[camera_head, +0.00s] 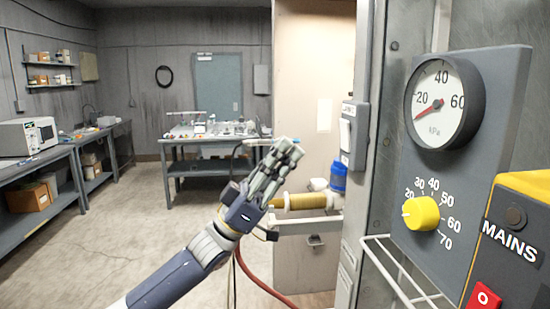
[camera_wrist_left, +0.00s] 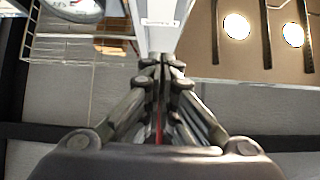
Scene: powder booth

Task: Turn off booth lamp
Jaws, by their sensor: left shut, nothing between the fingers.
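A grey switch box with a white rocker (camera_head: 345,135) is mounted on the booth's grey post, right of my left gripper in the head view. My left gripper (camera_head: 289,150) is raised in front of the booth opening, its fingers shut and empty. A visible gap separates the fingertips from the switch box in the head view. In the left wrist view the shut fingertips (camera_wrist_left: 165,62) point toward a pale post with a small label (camera_wrist_left: 160,22). Two bright round lamps (camera_wrist_left: 237,26) are lit on a brown surface there. My right gripper is not in view.
Right of the post, a grey panel holds a kPa gauge (camera_head: 444,101) and a yellow knob (camera_head: 421,213), beside a yellow MAINS box (camera_head: 513,230). A wire rack (camera_head: 405,275) juts out below. A red hose (camera_head: 262,280) hangs behind my arm. Open floor lies left.

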